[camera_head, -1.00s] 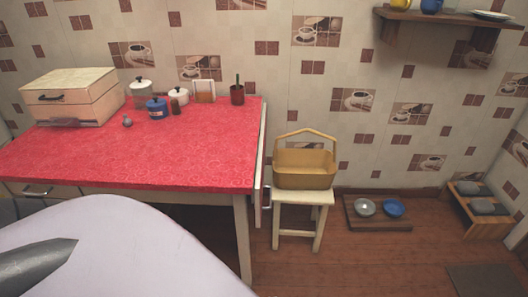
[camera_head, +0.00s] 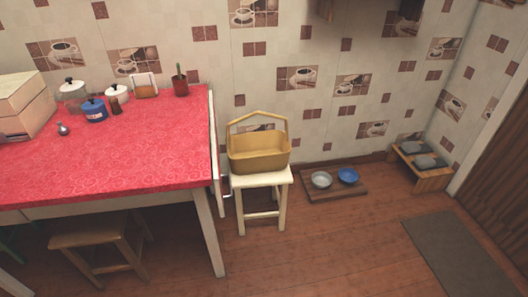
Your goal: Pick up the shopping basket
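The shopping basket (camera_head: 258,153) is yellow-tan with one arched handle (camera_head: 257,119) over it. It stands upright on a small cream stool (camera_head: 262,181), just right of the red-covered table and close to the tiled wall. Nothing is visible inside it from here. Neither of my grippers shows in the head view, and nothing is touching the basket.
The red oilcloth table (camera_head: 120,155) fills the left, with jars and a bread box (camera_head: 22,105) on it. A wooden stool (camera_head: 100,238) is under it. A board with two bowls (camera_head: 335,190) and a low wooden rack (camera_head: 425,170) stand right. The floor (camera_head: 330,250) ahead is clear.

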